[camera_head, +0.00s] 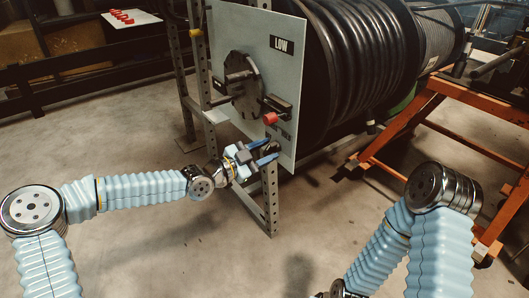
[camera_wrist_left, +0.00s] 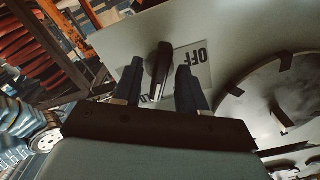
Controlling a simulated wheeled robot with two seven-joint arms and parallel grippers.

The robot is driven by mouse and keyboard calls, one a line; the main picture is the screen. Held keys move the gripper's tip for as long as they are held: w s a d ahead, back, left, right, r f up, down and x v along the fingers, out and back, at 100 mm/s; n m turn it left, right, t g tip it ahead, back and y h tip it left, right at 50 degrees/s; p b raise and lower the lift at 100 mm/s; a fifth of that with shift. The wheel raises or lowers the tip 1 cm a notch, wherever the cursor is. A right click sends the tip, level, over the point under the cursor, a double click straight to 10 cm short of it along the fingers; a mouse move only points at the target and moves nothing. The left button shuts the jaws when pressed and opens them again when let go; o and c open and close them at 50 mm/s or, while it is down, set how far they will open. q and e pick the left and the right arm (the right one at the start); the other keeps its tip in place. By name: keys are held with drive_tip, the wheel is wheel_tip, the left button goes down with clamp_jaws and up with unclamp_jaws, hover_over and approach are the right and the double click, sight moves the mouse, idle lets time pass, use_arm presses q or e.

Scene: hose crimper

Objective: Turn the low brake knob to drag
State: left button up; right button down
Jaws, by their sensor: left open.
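The brake knob (camera_wrist_left: 161,66) is a dark narrow bar on a pale panel (camera_wrist_left: 240,30) in the left wrist view. A label behind it reads OFF (camera_wrist_left: 201,57) on one side; other lettering is partly hidden near the left finger. My left gripper (camera_head: 268,152) is open at the panel's lower edge in the head view. Its two blue fingers stand on either side of the knob in the wrist view, with gaps showing. In the head view the fingers largely hide the knob. My right gripper is out of view.
Above the knob, a red-tipped lever (camera_head: 270,119) and a dark disc with a handle (camera_head: 243,86) stick out from the panel. A LOW sign (camera_head: 282,45) is higher up. A hose reel (camera_head: 360,60) is behind; an orange frame (camera_head: 425,105) stands right.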

use_arm(q)
drive_tip(key=c, duration=0.7)
drive_tip(key=n, duration=0.5)
drive_tip(key=shift+n+p, duration=0.4)
drive_tip(key=n, duration=0.5)
drive_tip(key=shift+n, duration=0.4)
drive_tip(key=o, duration=0.7)
